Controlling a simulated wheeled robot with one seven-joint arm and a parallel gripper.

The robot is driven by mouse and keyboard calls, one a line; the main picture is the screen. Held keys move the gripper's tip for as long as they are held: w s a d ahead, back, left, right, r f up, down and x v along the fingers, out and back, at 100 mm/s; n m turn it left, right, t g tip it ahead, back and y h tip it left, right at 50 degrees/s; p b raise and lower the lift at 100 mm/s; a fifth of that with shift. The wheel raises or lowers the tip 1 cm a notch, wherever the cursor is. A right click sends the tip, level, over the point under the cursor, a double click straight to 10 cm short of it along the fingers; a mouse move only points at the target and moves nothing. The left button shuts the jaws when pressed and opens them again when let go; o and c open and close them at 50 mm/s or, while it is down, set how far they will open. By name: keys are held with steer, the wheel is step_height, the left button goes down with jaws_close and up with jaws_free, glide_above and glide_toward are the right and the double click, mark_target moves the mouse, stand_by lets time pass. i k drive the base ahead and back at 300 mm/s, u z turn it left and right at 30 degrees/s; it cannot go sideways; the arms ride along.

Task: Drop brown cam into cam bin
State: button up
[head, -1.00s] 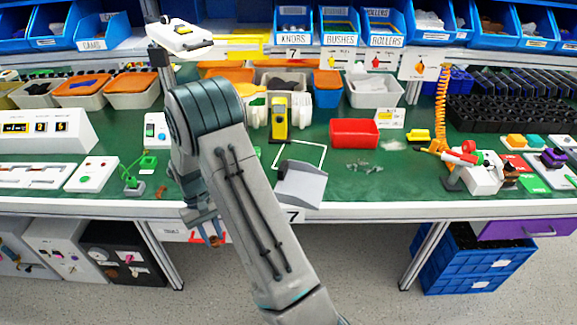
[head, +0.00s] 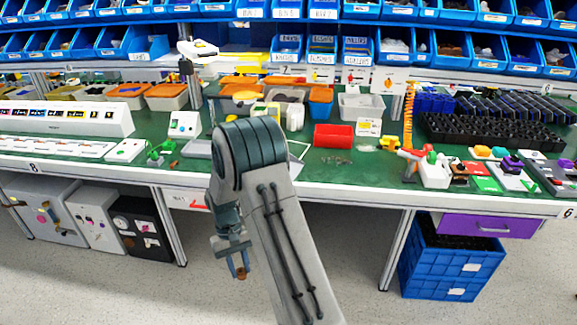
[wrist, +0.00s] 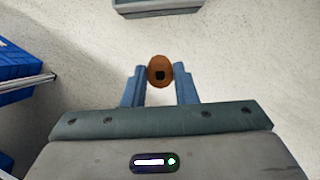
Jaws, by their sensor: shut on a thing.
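My gripper (head: 238,262) hangs low in front of the workbench, below the table edge and over the floor. It is shut on the brown cam (wrist: 160,71), a round brown piece with a dark square hole, held between the blue fingertips in the wrist view. In the head view the cam (head: 242,273) shows small at the fingertips. The blue cam bin (head: 148,48) is at the upper left of the bench, in the lower shelf row, left of a white device. Its label is too small to read clearly now. The cam is far below and apart from it.
Blue bins line the shelves. A blue crate (head: 452,265) and grey cabinets stand under the bench. Open floor lies in front.

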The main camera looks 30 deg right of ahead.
mark_target(145, 55)
steer(key=z, duration=0.35)
steer(key=i, duration=0.65)
steer(key=z, duration=0.55)
